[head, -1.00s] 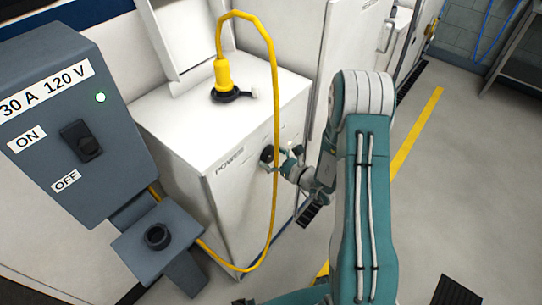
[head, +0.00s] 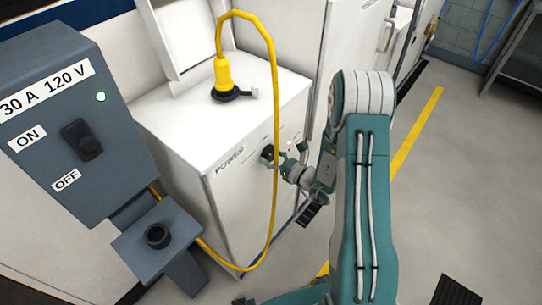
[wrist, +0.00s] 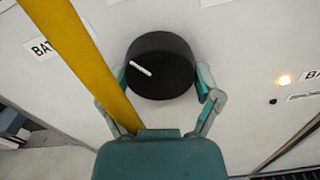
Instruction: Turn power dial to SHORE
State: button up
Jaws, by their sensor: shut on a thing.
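The power dial (wrist: 165,82) is a round black knob with a white pointer line, on the front of the white power cabinet (head: 225,205). In the head view my gripper (head: 283,160) is at the cabinet front, partly covering the dial (head: 267,153). I cannot read a SHORE label.
A yellow cable (head: 272,100) loops from the plug (head: 222,75) on the cabinet top and hangs in front of it. It crosses close to my left finger in the wrist view (wrist: 75,50). A small lamp (wrist: 284,80) glows at right. The grey 30 A box (head: 75,130) has a lit lamp.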

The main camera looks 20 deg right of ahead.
jog(key=m, duration=0.4)
jog(key=shift+w+r, duration=0.1)
jog(key=m, duration=0.8)
jog(key=shift+r, duration=0.1)
jog(key=shift+m, duration=1.6)
jog(key=o, duration=0.9)
